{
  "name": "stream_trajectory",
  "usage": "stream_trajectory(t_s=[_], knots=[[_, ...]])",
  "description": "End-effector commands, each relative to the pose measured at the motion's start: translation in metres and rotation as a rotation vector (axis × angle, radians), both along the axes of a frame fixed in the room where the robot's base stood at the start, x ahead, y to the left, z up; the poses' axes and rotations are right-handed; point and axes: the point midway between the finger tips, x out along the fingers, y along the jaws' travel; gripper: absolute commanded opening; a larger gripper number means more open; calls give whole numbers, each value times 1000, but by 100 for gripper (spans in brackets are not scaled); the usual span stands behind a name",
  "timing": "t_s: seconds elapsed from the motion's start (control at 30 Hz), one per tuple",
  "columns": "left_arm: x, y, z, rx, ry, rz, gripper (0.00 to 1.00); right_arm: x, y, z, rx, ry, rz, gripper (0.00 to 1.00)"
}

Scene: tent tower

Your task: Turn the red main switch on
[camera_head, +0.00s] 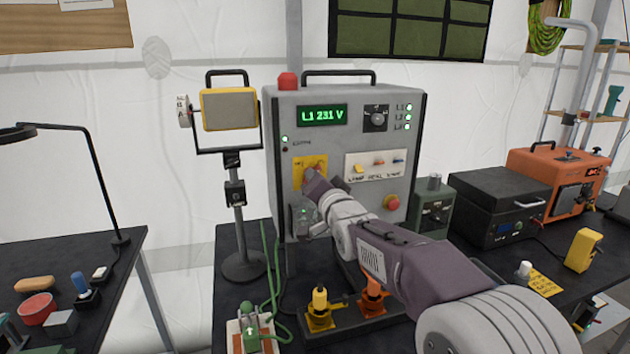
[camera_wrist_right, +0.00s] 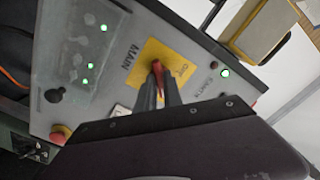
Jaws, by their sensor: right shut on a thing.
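The red main switch (camera_wrist_right: 157,66) sits on a yellow plate (camera_wrist_right: 170,58) marked MAIN in the right wrist view. My right gripper (camera_wrist_right: 158,92) is shut on the switch's red handle, its two dark fingers on either side. In the head view the right gripper (camera_head: 312,178) reaches the yellow plate (camera_head: 299,166) on the grey power cabinet (camera_head: 330,140) and hides the switch. The cabinet's display (camera_head: 322,115) reads L1 231 V in green, and the L1, L2 and L3 lamps (camera_head: 408,117) glow green. My left gripper is not in view.
A red stop button (camera_head: 392,203) and a row of small switches (camera_head: 376,165) are right of my gripper. A work lamp (camera_head: 229,109) stands left of the cabinet. Green cables (camera_head: 268,270) and yellow and orange plugs (camera_head: 320,308) lie in front, below my arm.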

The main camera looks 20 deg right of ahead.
Motion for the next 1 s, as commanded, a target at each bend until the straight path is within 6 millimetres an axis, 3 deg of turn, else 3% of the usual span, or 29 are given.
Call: stream_trajectory(t_s=[0.47,0.5,0.57,0.87,1.0], knots=[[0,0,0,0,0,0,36,0,0,0,14,1,-1,0],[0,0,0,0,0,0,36,0,0,0,14,1,-1,16],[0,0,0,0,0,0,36,0,0,0,14,1,-1,33],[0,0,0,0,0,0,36,0,0,0,12,0,0,33],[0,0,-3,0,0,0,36,-13,-1,0,12,-1,0,33]])
